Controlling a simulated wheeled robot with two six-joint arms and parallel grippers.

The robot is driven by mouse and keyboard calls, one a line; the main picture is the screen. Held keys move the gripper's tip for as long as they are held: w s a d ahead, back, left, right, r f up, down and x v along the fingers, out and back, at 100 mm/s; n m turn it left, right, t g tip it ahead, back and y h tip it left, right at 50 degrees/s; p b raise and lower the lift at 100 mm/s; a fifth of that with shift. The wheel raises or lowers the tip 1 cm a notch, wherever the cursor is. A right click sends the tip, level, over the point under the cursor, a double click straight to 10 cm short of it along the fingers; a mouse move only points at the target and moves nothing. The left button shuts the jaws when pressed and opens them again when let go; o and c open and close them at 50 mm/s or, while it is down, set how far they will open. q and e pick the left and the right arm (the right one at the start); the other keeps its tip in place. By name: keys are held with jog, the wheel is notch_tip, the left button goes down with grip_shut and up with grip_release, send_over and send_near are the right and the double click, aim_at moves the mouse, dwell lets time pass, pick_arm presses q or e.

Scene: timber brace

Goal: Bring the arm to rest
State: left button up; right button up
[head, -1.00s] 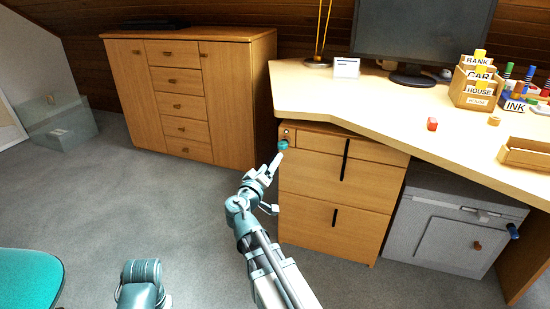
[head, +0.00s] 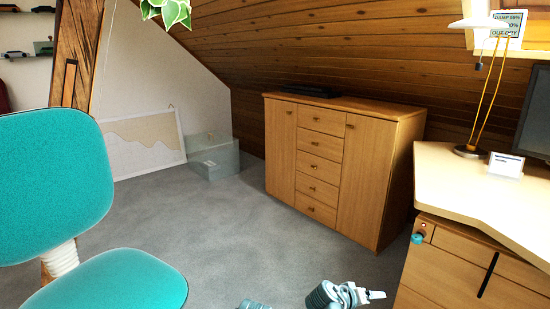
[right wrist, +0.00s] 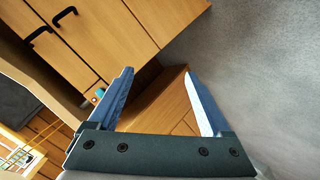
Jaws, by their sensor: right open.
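My right gripper (head: 370,295) shows at the bottom edge of the head view, in front of the drawer unit (head: 450,268) and low over the grey carpet. In the right wrist view its two fingers (right wrist: 160,85) stand wide apart with nothing between them. The drawer unit (right wrist: 90,35) lies beyond the fingers in that view. Another piece of my own arm shows at the bottom edge of the head view, left of the right gripper. My left gripper is not in view.
A teal swivel chair (head: 115,280) stands at left. A wooden cabinet (head: 320,165) stands against the sloped wall, and a desk (head: 470,185) is at right. Open carpet (head: 225,225) lies between chair and cabinet.

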jog(key=s+a+f+n+g+y+p, duration=0.2)
jog(key=s+a+n+g+y+p, duration=0.15)
jog(key=s+a, duration=0.55)
jog(key=s+a+f+n+g+y+p, duration=0.15)
jog(key=s+a+g+y, duration=0.35)
jog(key=a, duration=0.7)
pick_arm(q)
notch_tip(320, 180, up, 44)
jog(key=p, duration=3.7)
jog(key=shift+p, duration=0.3)
pick_arm(e)
notch_tip(320, 180, up, 38)
jog(key=t, duration=0.2)
jog(key=shift+s+d+h, duration=0.25)
jog(key=shift+s+h, duration=0.1)
jog(key=shift+s, duration=0.1)
